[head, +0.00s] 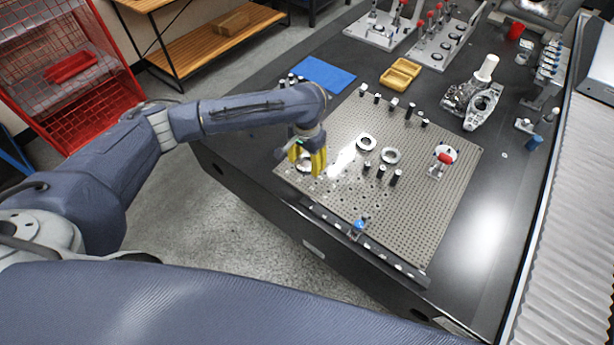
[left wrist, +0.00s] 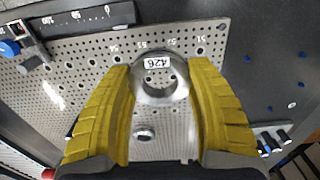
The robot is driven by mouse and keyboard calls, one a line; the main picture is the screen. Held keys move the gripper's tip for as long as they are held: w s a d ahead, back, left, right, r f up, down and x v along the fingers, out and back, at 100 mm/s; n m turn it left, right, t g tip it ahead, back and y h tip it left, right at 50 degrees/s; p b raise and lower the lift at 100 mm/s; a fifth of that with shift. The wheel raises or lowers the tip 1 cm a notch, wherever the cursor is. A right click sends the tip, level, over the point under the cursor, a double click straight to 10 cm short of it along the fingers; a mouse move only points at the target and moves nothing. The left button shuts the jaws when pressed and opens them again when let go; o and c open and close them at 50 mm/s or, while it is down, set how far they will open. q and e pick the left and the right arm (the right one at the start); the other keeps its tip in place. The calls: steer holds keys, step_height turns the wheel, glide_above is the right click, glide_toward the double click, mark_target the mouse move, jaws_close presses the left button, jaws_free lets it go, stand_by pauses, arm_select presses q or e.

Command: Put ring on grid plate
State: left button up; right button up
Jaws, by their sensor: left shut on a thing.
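My left gripper (head: 307,168) has yellow fingers pointing down over the left corner of the perforated grid plate (head: 340,125). In the left wrist view, the fingers (left wrist: 163,88) are shut on a silver ring (left wrist: 160,96) with a white label reading 426. The ring lies between the fingertips, with the grid plate (left wrist: 100,75) behind it. I cannot tell whether the ring touches the plate. Two other rings, one ring (head: 367,143) and another ring (head: 391,156), lie flat near the plate's middle. My right gripper is not in view.
Several dark pins (head: 381,171) stand near the rings, and more pins line the plate's back. A red-topped clamp (head: 445,158) stands at the right. A blue mat (head: 324,75) and yellow tray (head: 400,74) lie behind. The plate's front right part is mostly clear.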

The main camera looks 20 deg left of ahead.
mark_target(307, 181)
arm_select(q)
steer(key=shift+f, duration=4)
steer(key=shift+f, duration=0.1)
steer(key=o, duration=1.5)
steer(key=shift+f, duration=0.1)
step_height(307, 181, up, 12)
steer(key=shift+r, duration=0.2)
